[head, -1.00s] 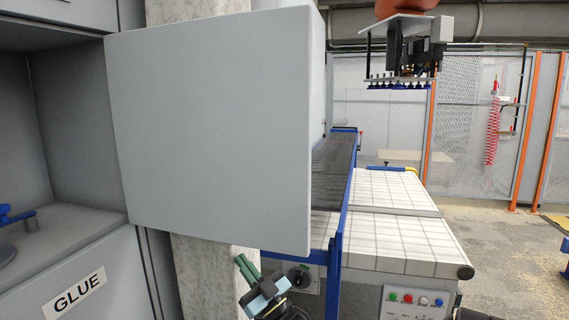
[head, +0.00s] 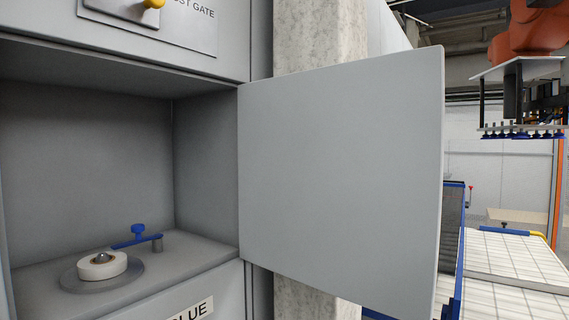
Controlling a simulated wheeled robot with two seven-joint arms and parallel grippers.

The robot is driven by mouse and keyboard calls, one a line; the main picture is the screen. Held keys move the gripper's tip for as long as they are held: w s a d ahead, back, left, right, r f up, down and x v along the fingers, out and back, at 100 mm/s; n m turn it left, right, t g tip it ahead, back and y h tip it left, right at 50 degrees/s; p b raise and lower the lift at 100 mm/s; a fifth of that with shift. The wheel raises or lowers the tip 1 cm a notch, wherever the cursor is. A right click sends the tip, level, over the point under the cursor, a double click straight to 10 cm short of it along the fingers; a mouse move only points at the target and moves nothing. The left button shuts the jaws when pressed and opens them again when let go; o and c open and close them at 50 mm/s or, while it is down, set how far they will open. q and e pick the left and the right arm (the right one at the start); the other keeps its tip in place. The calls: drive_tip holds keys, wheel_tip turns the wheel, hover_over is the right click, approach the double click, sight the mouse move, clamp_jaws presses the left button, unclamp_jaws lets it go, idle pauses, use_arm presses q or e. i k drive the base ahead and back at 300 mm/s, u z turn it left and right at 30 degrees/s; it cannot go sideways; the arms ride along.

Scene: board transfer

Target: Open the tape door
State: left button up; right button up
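The grey door panel (head: 340,175) stands swung out from the right edge of the cabinet opening. The compartment (head: 90,150) beside it is exposed. Inside, a white tape roll (head: 102,266) sits on a round grey disc, with a blue lever and knob (head: 138,236) behind it to the right. Neither of my grippers shows in the head view now.
A panel with a yellow knob (head: 153,4) is above the compartment, and a partly cut-off glue label (head: 190,312) is below it. A concrete pillar (head: 320,40) stands behind the door.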

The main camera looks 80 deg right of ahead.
sight(340, 165)
drive_tip(key=u, duration=0.65)
drive_tip(key=k, duration=1)
drive_tip(key=z, duration=1.25)
